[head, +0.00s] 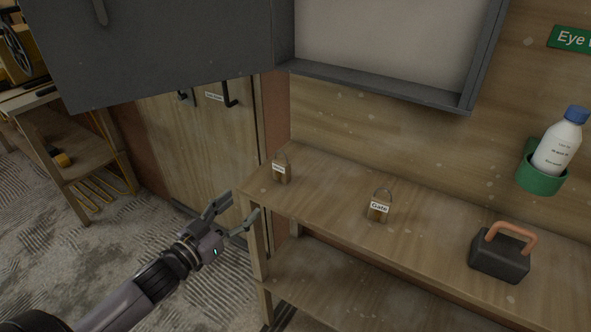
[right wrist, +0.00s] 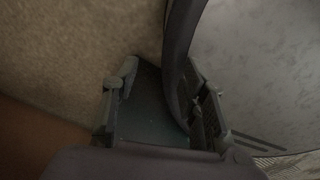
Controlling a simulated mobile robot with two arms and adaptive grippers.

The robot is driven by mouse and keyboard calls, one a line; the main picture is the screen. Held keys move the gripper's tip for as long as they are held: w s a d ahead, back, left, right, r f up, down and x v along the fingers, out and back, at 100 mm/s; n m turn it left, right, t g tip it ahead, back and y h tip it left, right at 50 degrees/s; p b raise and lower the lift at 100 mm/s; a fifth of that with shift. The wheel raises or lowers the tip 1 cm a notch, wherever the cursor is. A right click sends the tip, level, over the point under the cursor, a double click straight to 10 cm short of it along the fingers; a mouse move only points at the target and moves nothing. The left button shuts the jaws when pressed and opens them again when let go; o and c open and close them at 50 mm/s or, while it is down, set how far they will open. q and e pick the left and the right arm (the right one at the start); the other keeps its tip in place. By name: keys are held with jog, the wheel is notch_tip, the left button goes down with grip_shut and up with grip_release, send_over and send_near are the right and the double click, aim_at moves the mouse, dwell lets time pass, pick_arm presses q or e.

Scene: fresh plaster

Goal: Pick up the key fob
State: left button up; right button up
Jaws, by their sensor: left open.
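Two small brown tags with wire loops and white labels, which look like key fobs, stand on the wooden shelf top (head: 335,200). The left fob (head: 281,172) is near the shelf's left end, its label too small to read surely. The other fob (head: 378,211), labelled "Gate", stands farther right. My left gripper (head: 244,204) is open and empty, just off the shelf's left end, left of and below the nearer fob. My right gripper (right wrist: 163,88) shows only in the right wrist view, its fingers apart; no fob is seen there.
A black box with an orange handle (head: 499,254) stands right on the shelf. A bottle (head: 558,148) sits in a green wall holder (head: 535,180). A grey cabinet with an open door (head: 165,45) hangs above. A dark curved shape (right wrist: 176,60) passes close to the right gripper.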

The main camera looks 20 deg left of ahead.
pick_arm(q)
jog(key=r, duration=0.1)
send_near(278, 168)
jog(key=w, duration=0.2)
jog(key=w+d, duration=0.1)
jog(key=w, duration=0.1)
jog(key=w+p, duration=0.1)
jog(key=w, duration=0.1)
jog(key=shift+d+f, duration=0.2)
jog(key=shift+f, duration=0.2)
jog(key=w, duration=0.4)
jog(key=shift+d+r+p, duration=0.2)
jog(key=shift+r+p, duration=0.05)
jog(key=shift+p, duration=0.1)
jog(key=shift+w+d+f, duration=0.1)
jog(key=shift+w+d, duration=0.05)
jog(key=shift+w, duration=0.4)
pick_arm(e)
jog(key=shift+s+a+r, duration=0.15)
jog(key=shift+a+r, duration=0.05)
jog(key=shift+r, duration=0.25)
jog(key=shift+s+a+r, duration=0.15)
jog(key=shift+r, duration=0.3)
pick_arm(q)
jog(key=shift+c, duration=0.3)
jog(key=c, duration=1.2)
pick_arm(e)
jog(key=shift+a, duration=0.2)
